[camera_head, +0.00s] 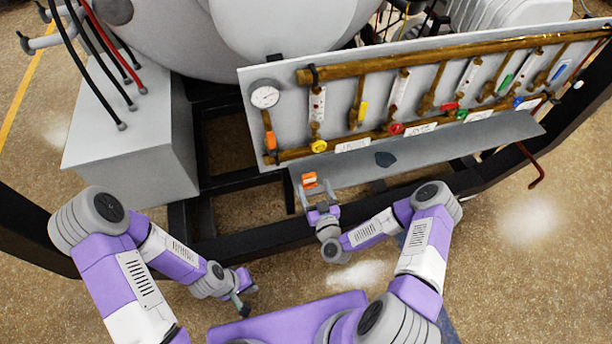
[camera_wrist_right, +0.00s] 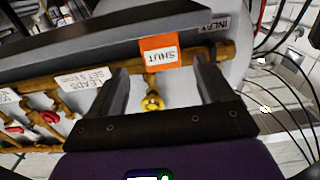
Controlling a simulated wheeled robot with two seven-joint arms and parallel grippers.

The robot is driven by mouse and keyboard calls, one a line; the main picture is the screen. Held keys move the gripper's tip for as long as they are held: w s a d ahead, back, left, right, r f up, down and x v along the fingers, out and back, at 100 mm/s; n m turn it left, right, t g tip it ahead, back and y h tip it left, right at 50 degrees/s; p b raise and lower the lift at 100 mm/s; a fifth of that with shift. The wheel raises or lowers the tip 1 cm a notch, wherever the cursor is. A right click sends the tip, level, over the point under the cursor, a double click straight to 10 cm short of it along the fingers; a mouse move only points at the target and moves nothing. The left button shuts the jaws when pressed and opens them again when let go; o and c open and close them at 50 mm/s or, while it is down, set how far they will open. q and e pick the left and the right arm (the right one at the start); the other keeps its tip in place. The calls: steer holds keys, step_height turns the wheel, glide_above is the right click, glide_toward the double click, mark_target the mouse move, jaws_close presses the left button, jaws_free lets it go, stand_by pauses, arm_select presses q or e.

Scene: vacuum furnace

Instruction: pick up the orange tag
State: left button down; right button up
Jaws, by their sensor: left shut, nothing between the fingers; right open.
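The orange tag (camera_head: 309,180) is at the left end of the grey ledge (camera_head: 345,172) below the panel. In the right wrist view the tag (camera_wrist_right: 158,50) shows the word "SHUT", upside down, between and just beyond my fingertips. My right gripper (camera_head: 315,188) is open around the tag's near side, with a finger to either side in the picture. The same gripper (camera_wrist_right: 160,78) shows no visible contact with the tag. My left gripper (camera_head: 243,300) is shut and empty, low and well away from the ledge.
A panel with brass pipes (camera_head: 425,55), a gauge (camera_head: 265,96) and coloured valve knobs stands behind the ledge. A black frame beam (camera_head: 250,237) runs below. A grey box (camera_head: 130,140) with cables stands left.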

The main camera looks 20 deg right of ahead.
mark_target(309, 179)
steer(key=shift+w+r, duration=0.1)
steer(key=shift+w, duration=0.8)
steer(key=w, duration=0.1)
steer(key=w+b, duration=0.1)
steer(key=w, duration=0.3)
steer(key=shift+w+a, duration=0.1)
steer(key=shift+a, duration=0.15)
steer(key=shift+c, duration=0.2)
steer(key=c, duration=1)
